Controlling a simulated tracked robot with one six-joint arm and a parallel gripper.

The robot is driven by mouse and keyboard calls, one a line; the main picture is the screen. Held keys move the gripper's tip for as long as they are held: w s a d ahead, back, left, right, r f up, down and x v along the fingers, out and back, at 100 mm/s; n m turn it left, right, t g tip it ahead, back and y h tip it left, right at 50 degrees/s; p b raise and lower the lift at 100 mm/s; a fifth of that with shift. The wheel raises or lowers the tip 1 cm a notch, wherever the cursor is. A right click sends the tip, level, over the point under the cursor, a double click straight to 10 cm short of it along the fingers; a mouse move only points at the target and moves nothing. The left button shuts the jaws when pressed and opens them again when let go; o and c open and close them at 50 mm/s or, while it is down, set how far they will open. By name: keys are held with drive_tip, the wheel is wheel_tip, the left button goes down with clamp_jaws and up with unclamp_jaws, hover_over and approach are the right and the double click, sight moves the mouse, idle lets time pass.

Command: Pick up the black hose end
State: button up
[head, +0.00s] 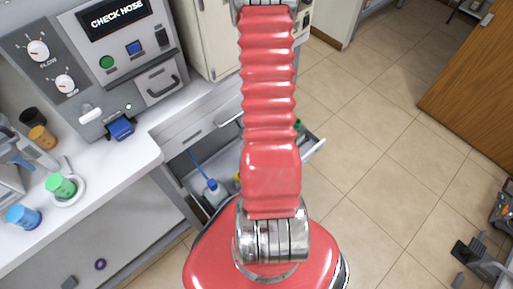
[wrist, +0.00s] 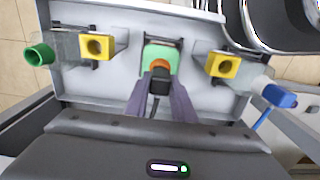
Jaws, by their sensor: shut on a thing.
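The black hose end (wrist: 158,84) is in the upper middle of the wrist view. It points into a green square fitting with an orange centre (wrist: 160,54). My gripper (wrist: 160,92) is shut on the black hose end, with one purple-grey finger on each side of it. Whether the hose end is still seated in the green fitting or just in front of it, I cannot tell. In the head view my red arm hides my gripper and the hose end.
An open drawer (head: 316,146) lies under the counter, partly hidden by my arm. Yellow square fittings stand left (wrist: 97,46) and right (wrist: 223,65) of the green one. A green-capped bottle (wrist: 40,54) and a blue-capped bottle (wrist: 280,96) flank them.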

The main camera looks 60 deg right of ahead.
drive_tip(key=shift+r, duration=4.4)
drive_tip(key=shift+w, duration=0.1)
